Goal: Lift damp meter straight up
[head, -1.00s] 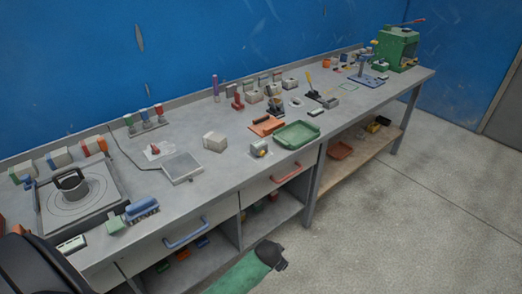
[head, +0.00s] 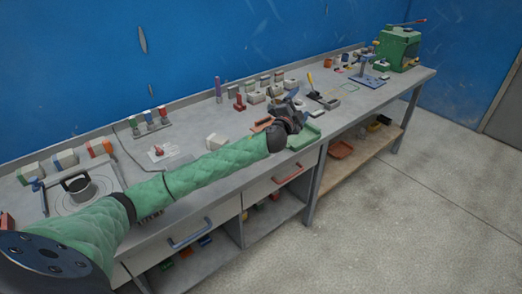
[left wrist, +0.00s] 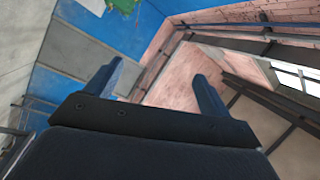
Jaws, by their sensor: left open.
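My left gripper (head: 296,102) is raised over the bench, at the end of the green-sleeved arm, near the green tray (head: 306,138). In the left wrist view its two fingers (left wrist: 158,88) stand wide apart with nothing between them. I cannot tell for certain which item is the damp meter. The arm and gripper hide part of the middle of the bench, including where a small grey device with a yellow part stood. My right gripper is not in view.
The grey bench (head: 345,108) runs along the blue wall. An orange board (head: 262,124) lies partly hidden beside the gripper. A stand with a yellow handle (head: 312,84) is to its right. A green machine (head: 398,48) stands at the far end.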

